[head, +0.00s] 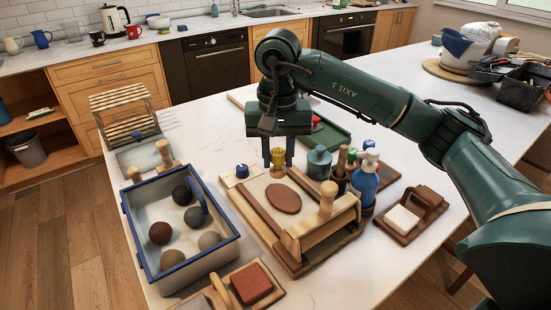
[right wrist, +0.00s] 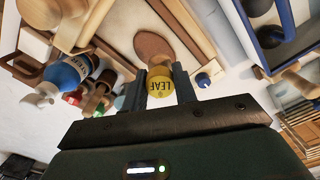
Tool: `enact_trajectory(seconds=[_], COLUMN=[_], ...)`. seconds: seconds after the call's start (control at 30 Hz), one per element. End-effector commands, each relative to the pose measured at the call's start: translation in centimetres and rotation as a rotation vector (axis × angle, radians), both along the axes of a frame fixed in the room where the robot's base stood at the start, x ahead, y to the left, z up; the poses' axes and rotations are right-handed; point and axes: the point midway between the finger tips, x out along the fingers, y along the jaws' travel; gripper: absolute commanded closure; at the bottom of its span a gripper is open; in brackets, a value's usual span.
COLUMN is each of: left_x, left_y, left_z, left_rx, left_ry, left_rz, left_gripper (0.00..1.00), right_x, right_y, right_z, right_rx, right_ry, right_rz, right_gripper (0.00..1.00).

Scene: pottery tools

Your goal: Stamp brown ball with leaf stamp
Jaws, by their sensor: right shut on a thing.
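My right gripper (head: 278,158) is shut on the yellow leaf stamp (head: 278,172). In the right wrist view, the stamp (right wrist: 160,84) shows the word LEAF between the two fingers (right wrist: 159,90). A flattened, oval brown clay piece (head: 283,198) lies on the pale bed of a wooden press board (head: 249,211). The stamp is at the far side of this piece; whether it touches anything below I cannot tell. The brown piece (right wrist: 152,46) also shows just beyond the stamp in the wrist view. My left gripper is out of view.
A blue-rimmed bin (head: 172,286) with several clay balls stands left of the board. A wooden roller block (head: 320,228) sits at the board's near right. A blue bottle (head: 364,182) and a tool holder (head: 340,180) stand close right.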

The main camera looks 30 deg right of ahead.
Motion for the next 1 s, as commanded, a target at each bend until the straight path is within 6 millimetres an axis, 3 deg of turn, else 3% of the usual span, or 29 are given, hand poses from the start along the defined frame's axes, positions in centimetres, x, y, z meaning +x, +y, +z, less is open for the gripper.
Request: enact_trajectory(seconds=[0.63,1.0], left_x=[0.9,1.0], left_y=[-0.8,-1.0], left_z=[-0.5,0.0], left_rx=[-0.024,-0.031], left_ry=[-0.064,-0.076], left_rz=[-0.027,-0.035], left_gripper=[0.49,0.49], right_x=[0.0,0.0], right_y=[0.0,0.0], right_z=[-6.1,-6.6], right_rx=[0.000,0.000], right_ry=[0.000,-0.001], right_rz=[-0.001,0.000], right_gripper=[0.95,0.95])
